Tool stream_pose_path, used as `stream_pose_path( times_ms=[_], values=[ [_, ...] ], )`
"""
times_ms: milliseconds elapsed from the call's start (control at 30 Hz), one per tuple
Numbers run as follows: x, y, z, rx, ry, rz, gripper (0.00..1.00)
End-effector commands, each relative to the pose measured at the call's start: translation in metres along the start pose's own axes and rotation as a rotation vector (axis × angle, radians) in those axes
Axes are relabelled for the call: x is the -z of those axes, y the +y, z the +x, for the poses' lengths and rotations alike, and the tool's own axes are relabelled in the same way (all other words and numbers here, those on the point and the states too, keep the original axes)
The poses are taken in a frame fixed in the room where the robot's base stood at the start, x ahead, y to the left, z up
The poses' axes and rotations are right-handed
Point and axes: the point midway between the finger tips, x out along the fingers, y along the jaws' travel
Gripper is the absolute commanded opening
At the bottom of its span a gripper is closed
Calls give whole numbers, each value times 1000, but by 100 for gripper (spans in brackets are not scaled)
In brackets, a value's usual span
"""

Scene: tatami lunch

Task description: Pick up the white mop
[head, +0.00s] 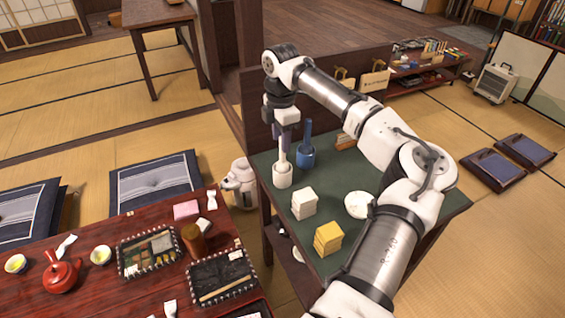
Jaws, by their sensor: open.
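The white mop (282,174) stands upright near the left edge of a dark green table top (330,192). It looks like a short white cup-shaped base with a thin handle rising from it. My gripper (285,141) points down directly above the mop, at the top of its handle. The gripper is open. The fingers overlap the upper handle in this view, so I cannot tell whether the handle lies between them or just below.
A similar blue item (305,155) stands close to the right of the mop. A white block stack (304,203), a yellow block stack (328,238) and a white bowl (358,205) share the table. A dark wooden partition (258,120) rises behind. A red low table (95,285) stands left.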

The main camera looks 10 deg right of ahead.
Motion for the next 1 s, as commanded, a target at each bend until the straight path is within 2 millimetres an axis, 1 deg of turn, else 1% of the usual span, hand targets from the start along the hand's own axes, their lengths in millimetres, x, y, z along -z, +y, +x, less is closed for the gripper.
stream_pose_path(
  times_ms=[133, 200, 300, 400, 567, 867, 900, 1000],
  values=[
    [-5, 0, 17, 3, -1, 1, 41],
    [-4, 0, 28, 2, -1, 0, 41],
    [-4, 0, 37, 1, -1, 1, 41],
    [-4, 0, 41, 0, 0, 2, 41],
    [-4, 0, 41, 0, 0, 2, 41],
    [-4, 0, 41, 0, 0, 1, 2],
    [-4, 0, 41, 0, 0, 1, 0],
    [-4, 0, 40, 0, 0, 1, 0]
  ],
)
